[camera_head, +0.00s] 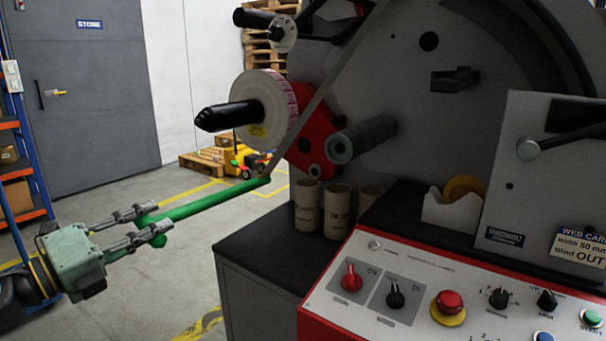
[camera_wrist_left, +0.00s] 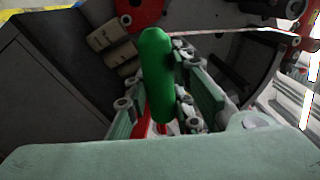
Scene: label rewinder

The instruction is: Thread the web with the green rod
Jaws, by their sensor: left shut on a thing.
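My left gripper (camera_head: 152,224) is shut on the green rod (camera_head: 215,200), left of the machine. The rod extends right and slightly up, with its far tip just left of the machine, above the dark bench top. The pale web (camera_head: 322,92) runs as a narrow strip from the upper right down to near the rod's tip; I cannot tell whether they touch. In the left wrist view the rod (camera_wrist_left: 157,75) points away between the fingers, and the web (camera_wrist_left: 250,34) crosses beyond it. A label roll (camera_head: 262,105) sits on a black spindle. My right gripper is not in view.
Several cardboard cores (camera_head: 337,212) stand on the bench top (camera_head: 250,232) below a grey roller (camera_head: 360,138). A control panel (camera_head: 420,290) with knobs fills the lower right. Open floor (camera_head: 190,280) lies left of the bench.

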